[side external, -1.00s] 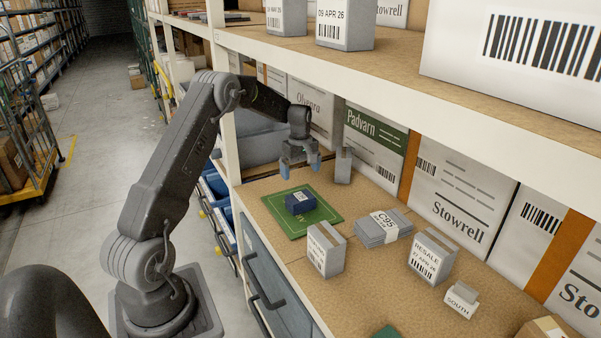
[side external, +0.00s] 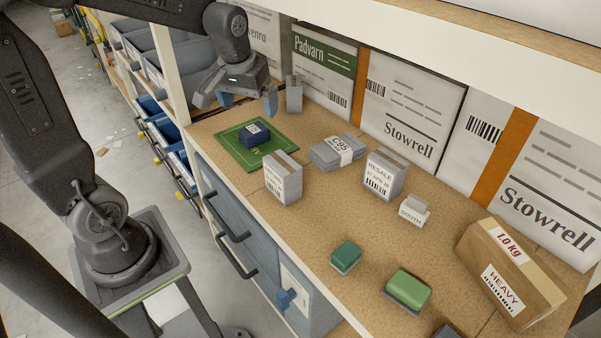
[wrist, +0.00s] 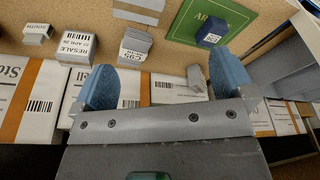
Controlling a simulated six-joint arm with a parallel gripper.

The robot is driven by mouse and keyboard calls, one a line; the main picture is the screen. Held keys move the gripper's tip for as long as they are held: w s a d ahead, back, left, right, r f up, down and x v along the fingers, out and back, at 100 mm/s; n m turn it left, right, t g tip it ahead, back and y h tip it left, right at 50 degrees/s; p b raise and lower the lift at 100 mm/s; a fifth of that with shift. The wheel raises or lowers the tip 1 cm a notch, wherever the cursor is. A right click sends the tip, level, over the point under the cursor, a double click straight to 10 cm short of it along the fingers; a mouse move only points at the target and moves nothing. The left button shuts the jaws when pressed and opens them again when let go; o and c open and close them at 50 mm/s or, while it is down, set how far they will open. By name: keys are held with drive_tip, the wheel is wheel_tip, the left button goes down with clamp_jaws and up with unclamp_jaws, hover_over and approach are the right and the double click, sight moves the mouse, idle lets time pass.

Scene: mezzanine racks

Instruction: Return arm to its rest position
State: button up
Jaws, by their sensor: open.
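My gripper (side external: 248,102) is open and empty, held in the air above the back of the green mat (side external: 281,155). It is apart from everything on the shelf. A dark blue block (side external: 254,134) with a white label sits on the mat. The wrist view shows both blue fingers (wrist: 163,78) spread wide with nothing between them. The blue block (wrist: 212,33) is there beyond the right finger, on the mat (wrist: 187,37).
A narrow grey box (side external: 294,95) stands close right of my gripper. Grey boxes, a banded stack (side external: 331,153), green blocks (side external: 346,257) and a HEAVY carton (side external: 508,277) occupy the shelf rightward. A white upright post (side external: 172,75) and the upper shelf (side external: 480,30) bound the space.

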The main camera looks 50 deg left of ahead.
drive_tip(key=s+d+r+m+t, duration=0.1)
drive_tip(key=s+d+r+m, duration=0.1)
drive_tip(key=s+d, duration=0.3)
drive_tip(key=s+d+r+m+t+h, duration=0.1)
drive_tip(key=s+d+r+m+t, duration=0.1)
drive_tip(key=s+d, duration=0.4)
drive_tip(key=shift+s+d+r+m, duration=0.2)
drive_tip(key=shift+s+m, duration=0.7)
drive_tip(key=shift+s, duration=0.2)
